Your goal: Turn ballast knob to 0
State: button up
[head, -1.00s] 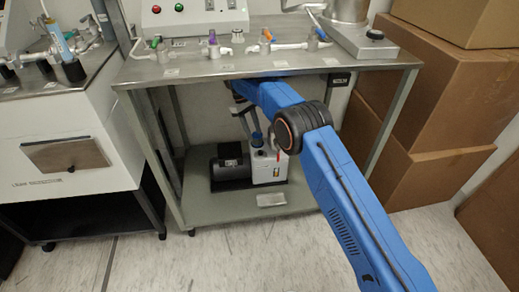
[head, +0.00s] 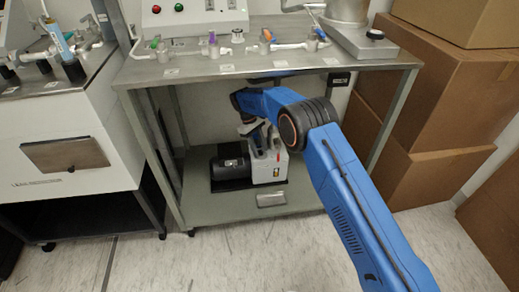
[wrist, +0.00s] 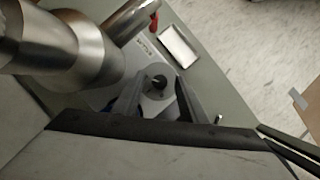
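The pump (head: 270,172) stands on the lower shelf of the bench, with a black motor body and a light grey housing. My gripper (wrist: 160,88) is open, with one finger on each side of the knob in the picture. I cannot tell whether the fingers touch it. In the head view my gripper (head: 262,142) is over the pump's top, partly hidden by my arm.
A large metal cylinder (wrist: 90,55) and a red-tipped metal pipe (wrist: 130,22) are close to the fingers. A small tray (head: 271,199) lies in front of the pump. The bench top (head: 205,70) is above; cardboard boxes (head: 420,170) stand at right.

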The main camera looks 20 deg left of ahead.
grip_shut()
jog(key=n+t, duration=0.1)
jog(key=n, duration=0.4)
jog(key=shift+s+t, duration=0.15)
jog(key=shift+t, duration=0.25)
jog(key=n+t, duration=0.1)
jog(key=n, duration=0.1)
jog(key=n+t, duration=0.1)
jog(key=n, duration=0.2)
jog(key=shift+s, duration=0.15)
jog(key=n+t+y, duration=0.1)
jog(key=n, duration=0.3)
jog(key=shift+d, duration=0.15)
jog(key=n+y, duration=0.1)
jog(key=n, duration=0.2)
jog(key=shift+s+d+n+t+y, duration=0.1)
jog(key=shift+n+t+y, duration=0.2)
jog(key=shift+y, duration=0.1)
jog(key=n+y, duration=0.2)
jog(key=n, duration=0.4)
jog(key=shift+d, duration=0.15)
jog(key=shift+n+y, duration=0.3)
